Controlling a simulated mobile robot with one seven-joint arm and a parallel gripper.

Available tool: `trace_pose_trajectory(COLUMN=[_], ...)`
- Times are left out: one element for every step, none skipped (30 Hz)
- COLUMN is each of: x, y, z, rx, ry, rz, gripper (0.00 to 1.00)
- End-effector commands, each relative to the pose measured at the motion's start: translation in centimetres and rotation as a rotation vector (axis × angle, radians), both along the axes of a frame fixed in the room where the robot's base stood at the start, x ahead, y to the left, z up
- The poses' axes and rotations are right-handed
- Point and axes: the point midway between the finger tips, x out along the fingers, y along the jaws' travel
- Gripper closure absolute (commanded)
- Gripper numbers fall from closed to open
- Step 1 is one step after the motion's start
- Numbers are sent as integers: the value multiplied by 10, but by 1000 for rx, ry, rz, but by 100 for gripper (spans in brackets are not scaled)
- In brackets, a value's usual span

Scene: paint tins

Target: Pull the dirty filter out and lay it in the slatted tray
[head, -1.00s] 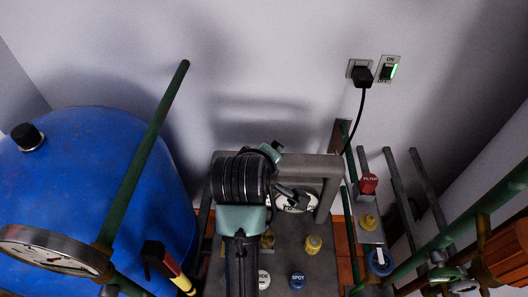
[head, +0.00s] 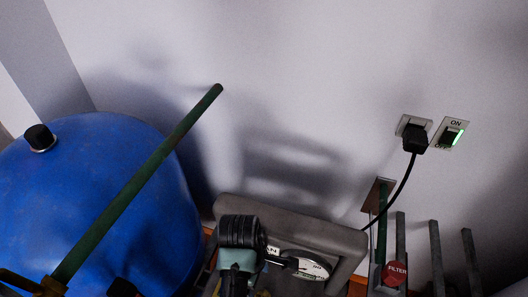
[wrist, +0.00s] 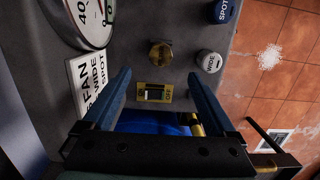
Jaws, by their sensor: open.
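A red round tag marked FILTER (head: 397,273) sits near the bottom right of the head view, on a grey bracket. I cannot make out the dirty filter itself or a slatted tray in either view. My gripper (wrist: 157,76) is open and empty in the wrist view, its two blue fingers spread over a grey panel. A small brass switch plate (wrist: 154,93) shows between the fingers, with a brass knob (wrist: 161,55) just beyond the fingertips. I cannot tell whether the fingers touch the panel.
A blue tank (head: 95,210) fills the left, crossed by a green pipe (head: 140,180).

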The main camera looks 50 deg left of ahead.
Motion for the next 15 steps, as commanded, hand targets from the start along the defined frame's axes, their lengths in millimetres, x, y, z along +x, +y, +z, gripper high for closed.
trace_pose_trajectory(x=[-1, 0, 1, 1, 1, 2, 3, 3, 3, 4, 4, 4, 5, 5, 6], y=[-2, -3, -3, -4, -5, -5, -6, -7, -7, -8, -8, -9, -9, -10, -10], z=[-11, -17, -24, -31, -36, -45, -51, -57, -64, -70, -75, -82, -86, -90, -95], rx=[-3, -3, -3, -3, -3, -3, -2, -3, -2, -2, -2, -2, 0, -2, 0], ry=[4, 3, 3, 3, 3, 3, 2, 3, 2, 2, 1, 2, 1, 1, 1], rz=[-2, -2, -3, -2, -2, -1, -1, -1, -1, -1, -1, -1, -1, -1, -1], gripper=[8, 8, 8, 8, 8, 8, 8, 8, 8, 8, 8, 8, 8, 8, 8])
